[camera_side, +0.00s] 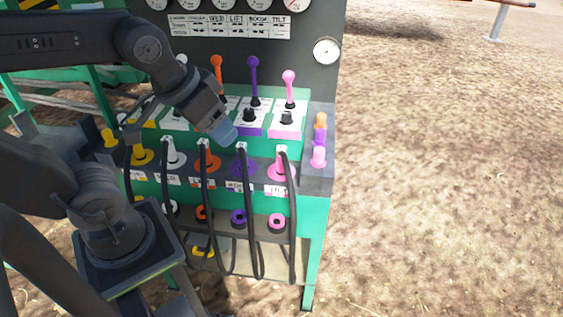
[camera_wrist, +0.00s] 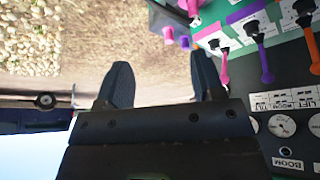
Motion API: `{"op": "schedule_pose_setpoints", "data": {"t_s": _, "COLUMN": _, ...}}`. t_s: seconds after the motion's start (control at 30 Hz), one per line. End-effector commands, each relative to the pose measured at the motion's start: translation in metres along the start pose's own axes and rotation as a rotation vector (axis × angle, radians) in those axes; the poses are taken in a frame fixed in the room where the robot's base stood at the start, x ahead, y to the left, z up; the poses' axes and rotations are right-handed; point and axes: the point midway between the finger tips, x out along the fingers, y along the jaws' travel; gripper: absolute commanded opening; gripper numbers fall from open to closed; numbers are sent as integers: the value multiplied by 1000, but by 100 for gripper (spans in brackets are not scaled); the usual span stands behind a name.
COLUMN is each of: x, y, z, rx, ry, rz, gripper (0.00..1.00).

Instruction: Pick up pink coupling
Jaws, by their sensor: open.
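The pink coupling (camera_side: 278,172) sits at the right end of the panel's coupling row, with a black hose hanging from it. In the wrist view, a pink part that may be this coupling (camera_wrist: 193,8) is cut off by the top edge. My gripper (camera_side: 223,133) is above the panel, up and left of the pink coupling and apart from it. In the wrist view, my gripper's two fingers (camera_wrist: 161,82) stand wide apart with nothing between them.
Purple (camera_side: 240,166) and orange (camera_side: 207,161) couplings with hanging hoses stand left of the pink one. Purple (camera_side: 253,80) and pink (camera_side: 289,88) levers rise behind. Colored caps (camera_side: 319,140) stand on the right block.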

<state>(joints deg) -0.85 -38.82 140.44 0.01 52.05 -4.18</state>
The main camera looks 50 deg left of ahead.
Motion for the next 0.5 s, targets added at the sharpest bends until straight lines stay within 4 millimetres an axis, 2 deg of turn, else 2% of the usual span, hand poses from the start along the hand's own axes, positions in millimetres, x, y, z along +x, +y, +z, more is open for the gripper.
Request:
{"op": "schedule_pose_setpoints", "data": {"t_s": 0.27, "x": 41, "y": -18, "z": -72, "rx": -440, "ry": -166, "rz": -73, "gripper": 62}}
{"op": "schedule_pose_setpoints", "data": {"t_s": 0.5, "x": 106, "y": -46, "z": -124, "rx": -847, "ry": -291, "rz": -182, "gripper": 62}}
